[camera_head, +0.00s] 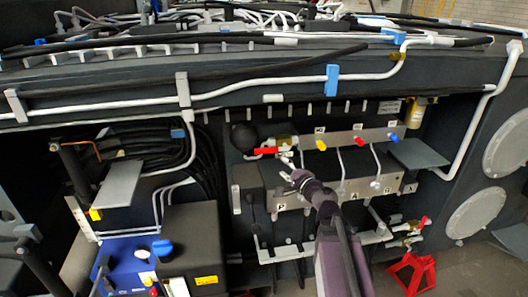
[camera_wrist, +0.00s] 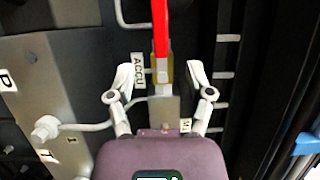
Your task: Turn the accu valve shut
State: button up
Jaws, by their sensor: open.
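The accu valve has a red lever handle (camera_head: 265,150) on the upper left of the valve panel, pointing left in the head view. In the wrist view the red handle (camera_wrist: 161,30) runs up from a brass-coloured valve body, beside a label reading ACCU (camera_wrist: 139,72). My gripper (camera_head: 287,163) is just below and right of the handle in the head view. In the wrist view my gripper (camera_wrist: 160,78) is open, with one finger on each side of the valve body and clear space to both. No contact shows.
A grey manifold plate (camera_head: 342,143) with yellow, red and blue caps lies right of the valve. White pipes and a black round accumulator (camera_head: 244,136) are close by. Another red-handled valve (camera_head: 424,222) is lower right, above a red stand (camera_head: 410,272).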

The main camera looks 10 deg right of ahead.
aim_at(265, 152)
jog(key=x, duration=1.2)
jog(key=shift+w, duration=0.3)
grip_shut()
